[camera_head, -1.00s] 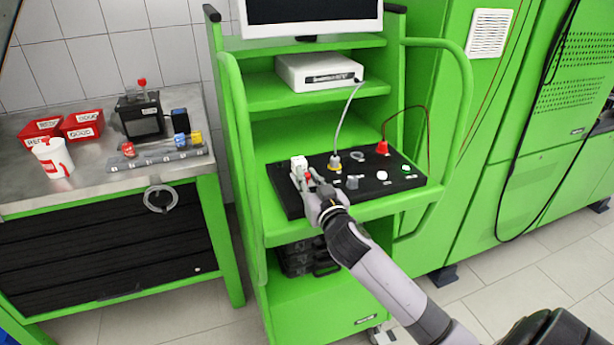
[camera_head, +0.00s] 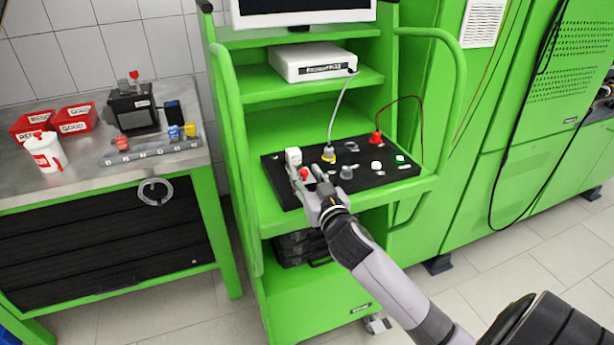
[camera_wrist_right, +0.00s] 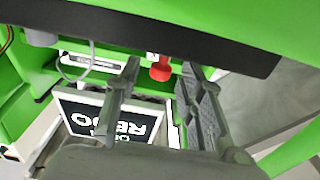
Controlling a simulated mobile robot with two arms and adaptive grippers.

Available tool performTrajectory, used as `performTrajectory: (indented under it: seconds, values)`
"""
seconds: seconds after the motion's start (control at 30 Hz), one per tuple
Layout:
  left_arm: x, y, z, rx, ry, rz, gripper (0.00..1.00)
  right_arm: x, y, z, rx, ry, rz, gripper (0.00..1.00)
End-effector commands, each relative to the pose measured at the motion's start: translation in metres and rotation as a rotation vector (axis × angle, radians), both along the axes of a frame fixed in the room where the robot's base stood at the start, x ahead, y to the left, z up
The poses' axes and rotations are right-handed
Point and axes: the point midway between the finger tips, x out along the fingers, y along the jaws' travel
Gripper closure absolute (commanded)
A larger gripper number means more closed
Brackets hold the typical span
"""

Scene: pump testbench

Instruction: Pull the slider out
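The black control panel (camera_head: 345,186) lies on the green cart's shelf. A white block (camera_head: 293,157) stands at its left end, with a small red part (camera_head: 303,174) just in front. I cannot tell for sure which part is the slider. My right gripper (camera_head: 307,175) is at the panel's left front, its fingers apart on either side of the red part. In the wrist view, the fingers of my right gripper (camera_wrist_right: 160,80) are spread, and a red knob (camera_wrist_right: 161,69) shows between them near the tips; no contact is visible. My left gripper is not in view.
Cart handrails (camera_head: 226,120) rise on both sides. A metal workbench (camera_head: 95,172) with red bins stands left.

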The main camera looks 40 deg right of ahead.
Motion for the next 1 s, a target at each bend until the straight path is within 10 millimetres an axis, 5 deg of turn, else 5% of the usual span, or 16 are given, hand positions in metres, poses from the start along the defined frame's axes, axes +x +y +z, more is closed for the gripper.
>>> performTrajectory:
  seconds: [0.23, 0.7, 1.0]
  values:
    - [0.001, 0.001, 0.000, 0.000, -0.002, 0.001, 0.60, -0.014, 0.004, -0.001, 0.002, 0.001, 0.001, 0.64]
    - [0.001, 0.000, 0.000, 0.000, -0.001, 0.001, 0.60, -0.103, 0.025, -0.002, 0.002, 0.003, -0.001, 0.64]
    - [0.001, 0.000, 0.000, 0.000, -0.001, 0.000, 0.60, -0.117, 0.028, 0.000, 0.000, 0.000, 0.000, 0.64]
